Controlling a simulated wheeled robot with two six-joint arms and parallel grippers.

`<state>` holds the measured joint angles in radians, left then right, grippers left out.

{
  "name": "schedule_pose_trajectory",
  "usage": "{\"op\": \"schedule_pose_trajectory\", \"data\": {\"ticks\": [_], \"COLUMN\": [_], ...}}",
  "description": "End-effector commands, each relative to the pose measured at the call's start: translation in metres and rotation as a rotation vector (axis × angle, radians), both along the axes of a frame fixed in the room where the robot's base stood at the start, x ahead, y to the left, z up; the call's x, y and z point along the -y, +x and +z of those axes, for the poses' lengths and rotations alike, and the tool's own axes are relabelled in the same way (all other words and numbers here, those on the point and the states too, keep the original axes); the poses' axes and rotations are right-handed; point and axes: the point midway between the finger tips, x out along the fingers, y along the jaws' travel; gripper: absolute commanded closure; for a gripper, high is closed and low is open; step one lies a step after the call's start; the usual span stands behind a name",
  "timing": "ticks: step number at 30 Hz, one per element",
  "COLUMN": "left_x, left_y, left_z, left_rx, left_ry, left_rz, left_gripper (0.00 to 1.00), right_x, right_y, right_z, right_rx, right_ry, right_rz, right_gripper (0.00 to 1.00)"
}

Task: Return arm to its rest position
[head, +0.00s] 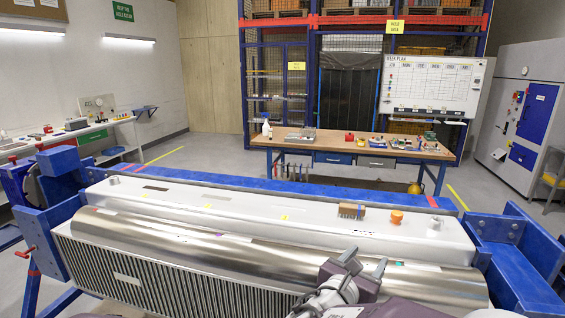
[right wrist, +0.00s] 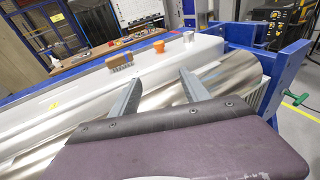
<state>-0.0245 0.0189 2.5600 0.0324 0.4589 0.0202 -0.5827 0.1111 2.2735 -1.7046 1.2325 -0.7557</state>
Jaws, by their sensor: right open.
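My right gripper (head: 364,261) is open and empty above the shiny metal cylinder (head: 200,235) near the front right of the jig. Its two grey fingers also show in the right wrist view (right wrist: 158,90), spread apart with nothing between them. The blue rotary jig frame (head: 520,255) holds the cylinder and a pale grey panel (head: 270,207) behind it. A brush with a wooden back (head: 351,210) and an orange knob-like item (head: 396,217) sit on the panel, beyond the gripper. My left gripper is not in view.
Blue end posts stand at both sides of the jig, with a red handle (head: 26,252) at the left. A wooden workbench (head: 340,147) with several tools stands behind. A striped grey face (head: 150,285) lies below the cylinder. Floor (head: 210,148) is open at the back left.

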Motion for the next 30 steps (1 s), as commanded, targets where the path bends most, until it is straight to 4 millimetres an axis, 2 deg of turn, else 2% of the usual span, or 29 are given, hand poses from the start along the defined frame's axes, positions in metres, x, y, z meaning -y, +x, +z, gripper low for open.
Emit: {"op": "schedule_pose_trajectory", "data": {"ticks": [6,11,14,17,20,21,23,24,26,28,30], "left_x": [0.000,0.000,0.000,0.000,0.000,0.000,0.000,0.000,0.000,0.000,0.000], "left_y": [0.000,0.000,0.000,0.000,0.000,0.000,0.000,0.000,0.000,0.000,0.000], "left_z": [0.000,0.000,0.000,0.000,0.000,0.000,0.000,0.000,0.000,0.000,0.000], "left_rx": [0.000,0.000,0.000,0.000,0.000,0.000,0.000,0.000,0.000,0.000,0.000], "left_ry": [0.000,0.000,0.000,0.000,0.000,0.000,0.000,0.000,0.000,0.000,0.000], "left_rz": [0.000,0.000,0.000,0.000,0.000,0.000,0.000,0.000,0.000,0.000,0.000], "left_gripper": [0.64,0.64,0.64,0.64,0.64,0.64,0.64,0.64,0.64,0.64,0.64], "right_x": [0.046,0.085,0.109,0.129,0.142,0.144,0.138,0.126,0.098,0.060,0.027], "right_y": [-0.005,-0.024,-0.044,-0.072,-0.109,-0.127,-0.158,-0.180,-0.204,-0.215,-0.213], "right_z": [0.002,-0.012,-0.030,-0.058,-0.095,-0.113,-0.143,-0.166,-0.196,-0.218,-0.229], "right_rx": [0.004,-0.029,-0.067,-0.105,-0.130,-0.134,-0.119,-0.088,-0.008,0.121,0.259], "right_ry": [0.003,0.043,0.107,0.219,0.390,0.482,0.660,0.814,1.052,1.300,1.496], "right_rz": [-0.111,-0.236,-0.335,-0.460,-0.623,-0.707,-0.862,-0.996,-1.205,-1.432,-1.615], "right_gripper": [0.46,0.46,0.46,0.46,0.46,0.46,0.46,0.46,0.46,0.46,0.46]}}
